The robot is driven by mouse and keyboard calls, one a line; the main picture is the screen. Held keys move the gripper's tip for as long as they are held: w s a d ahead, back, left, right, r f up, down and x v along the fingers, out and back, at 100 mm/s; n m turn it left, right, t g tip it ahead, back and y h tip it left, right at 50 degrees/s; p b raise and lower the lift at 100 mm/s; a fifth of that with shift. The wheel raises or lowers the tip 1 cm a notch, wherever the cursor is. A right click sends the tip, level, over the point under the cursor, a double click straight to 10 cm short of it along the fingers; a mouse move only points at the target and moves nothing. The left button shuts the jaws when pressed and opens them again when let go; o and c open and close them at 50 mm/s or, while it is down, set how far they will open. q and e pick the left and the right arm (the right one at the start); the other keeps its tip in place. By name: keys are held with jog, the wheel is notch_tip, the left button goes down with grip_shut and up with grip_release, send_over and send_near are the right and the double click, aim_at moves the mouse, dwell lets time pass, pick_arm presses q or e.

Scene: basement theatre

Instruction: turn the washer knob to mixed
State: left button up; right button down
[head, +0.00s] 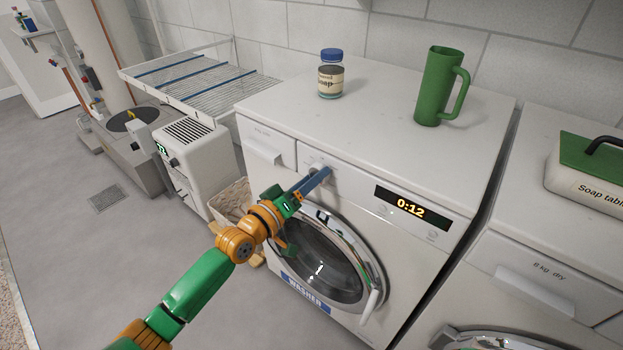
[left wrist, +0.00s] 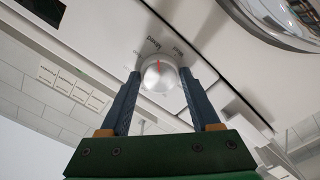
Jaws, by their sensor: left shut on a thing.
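The washer (head: 285,150) is white, with a round glass door (head: 318,262), a "WASHER" label and a lit display (head: 411,208) reading 0:12. Its knob shows in the left wrist view (left wrist: 158,78) as a round pale dial with a red mark. In the head view the fingers partly hide the knob. My right gripper is out of view.
A brown soap jar (head: 330,76) with a blue lid and a green mug (head: 441,88) stand on the washer. A second machine (head: 530,270) is at the right with a green-lidded box (head: 590,175). A basket (head: 232,200) and white heater-like unit (head: 197,165) are at the left.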

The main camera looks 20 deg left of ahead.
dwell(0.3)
pick_arm(q)
jog(key=o, duration=1.4)
jog(key=p+v, duration=0.1)
jog(key=v, duration=0.6)
jog(key=shift+r, duration=0.1)
